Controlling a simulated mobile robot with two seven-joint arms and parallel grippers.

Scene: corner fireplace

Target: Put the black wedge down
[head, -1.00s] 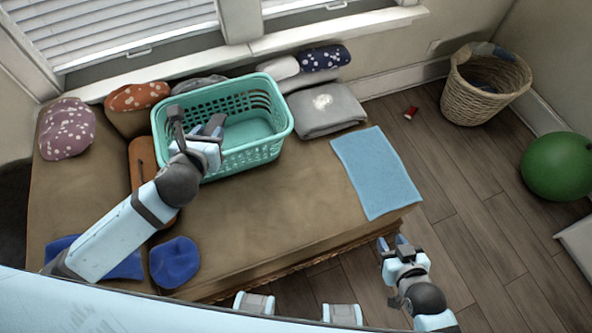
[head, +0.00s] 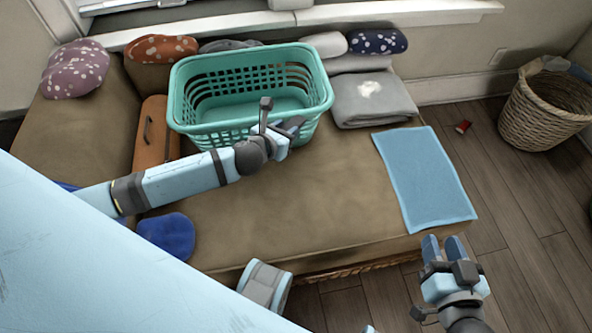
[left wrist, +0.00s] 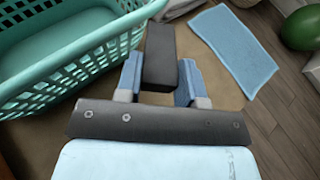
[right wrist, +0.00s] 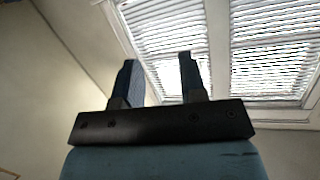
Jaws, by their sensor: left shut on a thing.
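The black wedge (left wrist: 160,62) is between the two fingers of my left gripper (left wrist: 159,82) in the left wrist view, and the gripper is shut on it. In the head view my left gripper (head: 291,128) is at the basket's front right corner, above the brown couch (head: 290,205); I cannot make out the wedge clearly there. My right gripper (head: 443,247) is past the couch's front edge, near the blue cloth. Its fingers (right wrist: 160,80) are apart with nothing between them in the right wrist view.
A teal laundry basket (head: 250,131) stands on the couch. A blue cloth (head: 424,180) lies flat at its right end, by a folded grey blanket (head: 375,100). An orange case (head: 157,135) and blue cushion (head: 167,236) are on the left. The couch's middle front is bare.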

